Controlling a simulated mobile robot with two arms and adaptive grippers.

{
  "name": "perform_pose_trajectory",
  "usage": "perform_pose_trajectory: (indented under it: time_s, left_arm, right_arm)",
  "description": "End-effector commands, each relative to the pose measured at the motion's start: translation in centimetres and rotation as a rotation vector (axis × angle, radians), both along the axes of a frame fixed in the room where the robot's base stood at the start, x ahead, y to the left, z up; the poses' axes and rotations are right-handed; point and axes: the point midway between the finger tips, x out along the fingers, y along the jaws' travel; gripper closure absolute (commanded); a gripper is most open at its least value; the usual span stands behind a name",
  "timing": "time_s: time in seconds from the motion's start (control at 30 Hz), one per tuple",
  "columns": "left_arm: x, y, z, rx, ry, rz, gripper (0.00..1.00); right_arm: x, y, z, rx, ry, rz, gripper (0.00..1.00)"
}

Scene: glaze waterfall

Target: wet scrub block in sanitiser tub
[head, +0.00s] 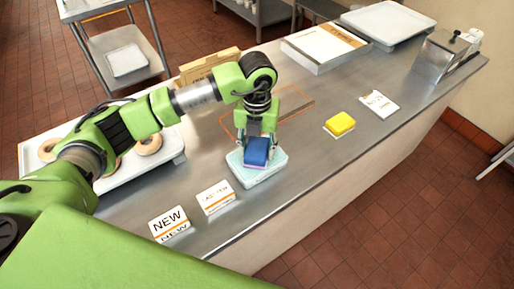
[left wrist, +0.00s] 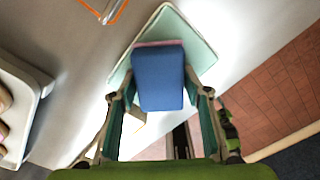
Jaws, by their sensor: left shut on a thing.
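My left gripper (head: 258,143) is shut on a blue scrub block (head: 256,153), with a finger on each side of it. In the left wrist view the block (left wrist: 159,80) sits between the fingers and shows a pinkish layer at its far end. The pale aqua sanitiser tub (head: 249,181) stands on the steel counter directly under the block, and its rim also shows in the left wrist view (left wrist: 203,48). I cannot tell whether the block touches the inside of the tub or hangs just above it. My right gripper is not in view.
Two small signs, one reading NEW (head: 169,222), stand left of the tub near the counter's front edge. A yellow sponge (head: 339,124) and a white card (head: 380,103) lie to the right. A white tray of doughnuts (head: 172,162) is at the left. An orange outline marks the counter behind.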

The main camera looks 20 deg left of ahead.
Motion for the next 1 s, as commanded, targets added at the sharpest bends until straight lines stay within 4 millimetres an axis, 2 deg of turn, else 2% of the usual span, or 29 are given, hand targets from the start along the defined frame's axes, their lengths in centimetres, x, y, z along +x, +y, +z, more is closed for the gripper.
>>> perform_pose_trajectory:
  time_s: [0.27,1.0]
  left_arm:
    - [-0.1,0.0,0.3,0.001,0.004,-0.001,0.73]
    - [0.0,0.0,6.3,0.000,0.001,0.001,0.73]
  right_arm:
    - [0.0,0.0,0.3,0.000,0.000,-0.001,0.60]
    - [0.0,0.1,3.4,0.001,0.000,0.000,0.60]
